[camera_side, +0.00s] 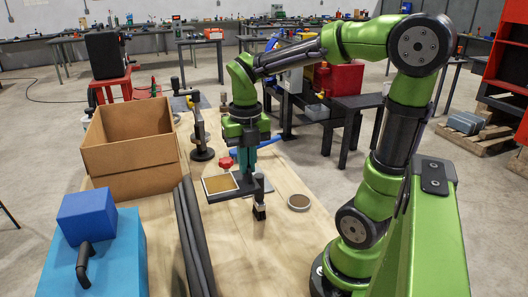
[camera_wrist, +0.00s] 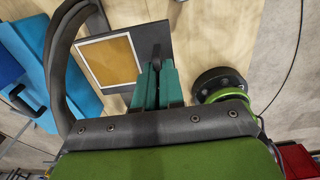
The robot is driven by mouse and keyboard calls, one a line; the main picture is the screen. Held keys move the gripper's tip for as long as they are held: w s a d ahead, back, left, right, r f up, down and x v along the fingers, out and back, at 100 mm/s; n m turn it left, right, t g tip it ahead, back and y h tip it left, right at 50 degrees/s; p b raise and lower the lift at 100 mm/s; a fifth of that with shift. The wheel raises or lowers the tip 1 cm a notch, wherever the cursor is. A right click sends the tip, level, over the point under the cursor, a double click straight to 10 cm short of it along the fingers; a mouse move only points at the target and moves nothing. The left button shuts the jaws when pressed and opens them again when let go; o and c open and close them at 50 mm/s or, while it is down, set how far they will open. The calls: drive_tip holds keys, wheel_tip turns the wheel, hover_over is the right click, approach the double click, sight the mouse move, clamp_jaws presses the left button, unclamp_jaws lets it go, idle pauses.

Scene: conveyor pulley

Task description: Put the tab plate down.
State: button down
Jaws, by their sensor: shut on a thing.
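The tab plate (camera_side: 220,184) is a flat dark plate with a tan-yellow square framed in white. It also shows in the wrist view (camera_wrist: 112,58), left of the fingers. My gripper (camera_side: 244,170) points down over the wooden table with its teal fingers at the plate's right part. In the wrist view my gripper (camera_wrist: 157,75) is shut on the plate's dark upright tab (camera_wrist: 155,54). The fingers hide the lower part of the tab. The plate looks level and low over the table; whether it touches the wood I cannot tell.
An open cardboard box (camera_side: 133,155) stands at left, with black tubes (camera_side: 195,240) in front. A blue case (camera_side: 95,260) is at front left. A black post (camera_side: 259,198) stands close in front of the plate. A round disc (camera_side: 299,202) lies right. A black stand (camera_side: 201,135) is behind.

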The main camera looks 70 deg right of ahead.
wheel_tip(320, 180, down, 17)
drive_tip(key=shift+f, duration=0.2)
idle(0.7)
drive_tip(key=shift+f, duration=0.1)
drive_tip(key=c, duration=1.7)
unclamp_jaws()
drive_tip(key=shift+f, duration=0.1)
drive_tip(key=o, duration=0.5)
drive_tip(key=shift+c, duration=0.2)
